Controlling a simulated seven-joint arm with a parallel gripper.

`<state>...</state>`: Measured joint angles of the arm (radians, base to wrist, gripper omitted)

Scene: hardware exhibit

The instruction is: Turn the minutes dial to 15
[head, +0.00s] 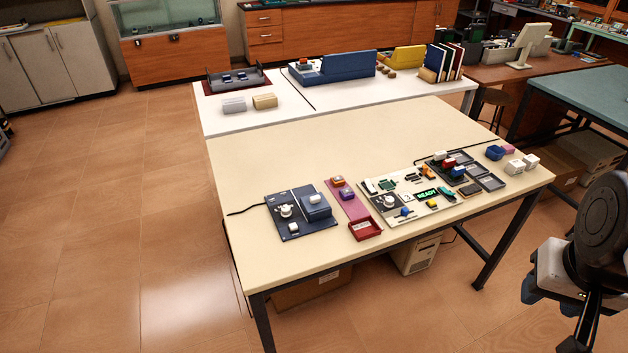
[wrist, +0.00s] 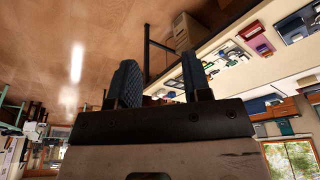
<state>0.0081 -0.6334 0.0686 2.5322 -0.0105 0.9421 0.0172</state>
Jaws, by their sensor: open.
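Two round pale knobs show in the head view. One knob (head: 286,211) is on a dark blue panel (head: 293,232) at the table's front left. Dial markings are too small to read, so I cannot tell which one is the minutes dial. My gripper (head: 550,298) is off the table's right front corner, far from both knobs. In the wrist view my gripper (wrist: 157,78) is open, with nothing between its fingers.
A red tray (head: 366,230) and a pink strip (head: 347,200) lie between the panels. Grey trays (head: 480,176), a blue cup (head: 494,153) and white blocks (head: 523,163) stand to the right. The cream table (head: 300,160) is clear behind the panels.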

